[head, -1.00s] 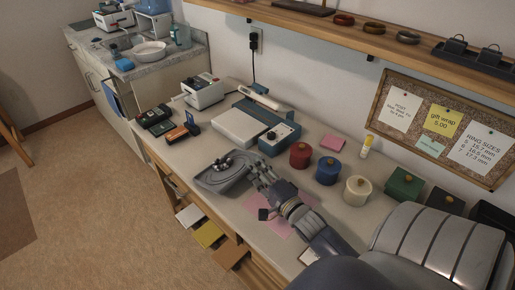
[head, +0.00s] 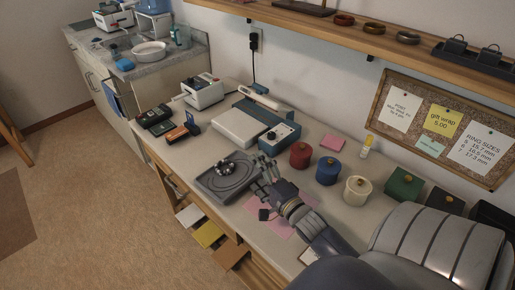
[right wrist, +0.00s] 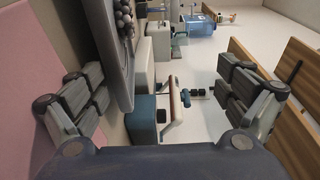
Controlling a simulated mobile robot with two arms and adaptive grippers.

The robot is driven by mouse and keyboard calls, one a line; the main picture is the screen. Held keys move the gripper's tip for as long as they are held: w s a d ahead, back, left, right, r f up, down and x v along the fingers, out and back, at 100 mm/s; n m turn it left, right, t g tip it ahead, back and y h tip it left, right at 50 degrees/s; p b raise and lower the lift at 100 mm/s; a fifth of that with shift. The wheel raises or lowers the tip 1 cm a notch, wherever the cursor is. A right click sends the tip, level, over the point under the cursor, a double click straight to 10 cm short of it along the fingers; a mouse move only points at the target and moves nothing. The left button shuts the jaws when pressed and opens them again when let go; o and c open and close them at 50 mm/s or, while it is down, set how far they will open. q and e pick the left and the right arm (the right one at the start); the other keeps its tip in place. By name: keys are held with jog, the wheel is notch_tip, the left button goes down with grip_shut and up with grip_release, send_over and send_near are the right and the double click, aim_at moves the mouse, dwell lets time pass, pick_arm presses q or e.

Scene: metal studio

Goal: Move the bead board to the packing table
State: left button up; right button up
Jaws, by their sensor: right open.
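The grey bead board (head: 214,182) lies on the counter in the head view, with a cluster of round grey beads (head: 237,164) on it. In the right wrist view the board (right wrist: 117,77) stands out at the upper left, with beads (right wrist: 125,20) on it. My right gripper (head: 262,177) is at the board's right edge in the head view, open and empty. In the right wrist view its two fingers (right wrist: 160,92) are wide apart, with the board near the left finger. Whether a finger touches the board I cannot tell. My left gripper is not in view.
A pale sealer machine (head: 241,127) stands behind the board. Red (head: 300,155), blue (head: 328,170) and cream (head: 357,189) lidded pots stand to the right. Pink sheets (head: 290,222) lie under my right wrist. Card readers (head: 155,116) sit at the counter's left end.

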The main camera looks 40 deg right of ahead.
jog(key=s, duration=0.7)
jog(key=shift+a+f, duration=0.15)
jog(key=shift+a, duration=0.25)
jog(key=shift+s, duration=0.5)
jog(key=shift+r, duration=0.25)
